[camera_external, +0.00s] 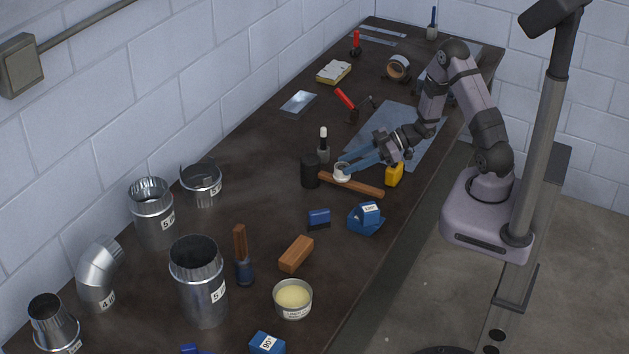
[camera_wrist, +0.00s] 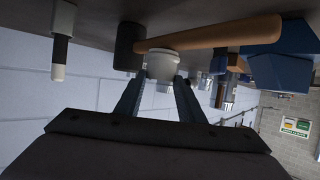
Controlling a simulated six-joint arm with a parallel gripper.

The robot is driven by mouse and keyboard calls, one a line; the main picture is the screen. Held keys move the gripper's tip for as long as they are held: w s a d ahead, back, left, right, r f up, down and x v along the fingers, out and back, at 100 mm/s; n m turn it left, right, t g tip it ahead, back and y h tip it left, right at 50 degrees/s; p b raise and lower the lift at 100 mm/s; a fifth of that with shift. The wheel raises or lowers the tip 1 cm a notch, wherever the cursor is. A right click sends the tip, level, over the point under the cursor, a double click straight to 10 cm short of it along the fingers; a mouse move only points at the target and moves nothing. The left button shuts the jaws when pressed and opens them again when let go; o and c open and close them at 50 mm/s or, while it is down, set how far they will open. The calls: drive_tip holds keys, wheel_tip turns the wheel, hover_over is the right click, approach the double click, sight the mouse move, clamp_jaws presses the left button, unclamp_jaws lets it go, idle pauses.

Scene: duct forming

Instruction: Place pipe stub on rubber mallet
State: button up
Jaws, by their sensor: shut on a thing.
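The rubber mallet lies on the dark bench, its black head (camera_external: 311,172) at the left and its wooden handle (camera_external: 360,188) running to the right. My gripper (camera_external: 347,168) is shut on the pale, short pipe stub (camera_external: 341,175), which is at the handle close to the head. In the wrist view the stub (camera_wrist: 163,66) sits between the fingertips (camera_wrist: 162,80), right against the mallet handle (camera_wrist: 215,35) in the picture, with the black head (camera_wrist: 127,46) beside it. I cannot tell whether the stub touches the handle or hovers just above it.
A dark bottle with a white cap (camera_external: 323,145) stands behind the mallet. A yellow object (camera_external: 394,174) is right of my gripper. Blue tools (camera_external: 365,218) and a wooden block (camera_external: 296,254) lie in front. Metal duct pieces (camera_external: 200,280) fill the left end.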

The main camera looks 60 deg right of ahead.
drive_tip(key=shift+f, duration=0.2)
drive_tip(key=o, duration=1.1)
drive_tip(key=shift+r, duration=0.1)
drive_tip(key=shift+r, duration=0.2)
drive_tip(key=b+v, duration=0.2)
drive_tip(key=v, duration=1)
drive_tip(key=w+d+f+m+h, duration=0.2)
drive_tip(key=w+d+m+h, duration=0.15)
drive_tip(key=w+h, duration=0.35)
drive_tip(key=s+a+m+g, duration=0.1)
drive_tip(key=s+a+g, duration=0.2)
drive_tip(key=s, duration=0.3)
drive_tip(key=s+a+f+m+g+h, duration=0.1)
drive_tip(key=s+a+m+g, duration=0.1)
drive_tip(key=s+a, duration=0.4)
drive_tip(key=s+a+m+g, duration=0.1)
drive_tip(key=s+a+g, duration=0.3)
drive_tip(key=s, duration=0.3)
drive_tip(key=shift+s+a+f+m+g+h, duration=0.2)
drive_tip(key=shift+s+a+m+g+h, duration=0.15)
drive_tip(key=shift+g, duration=0.25)
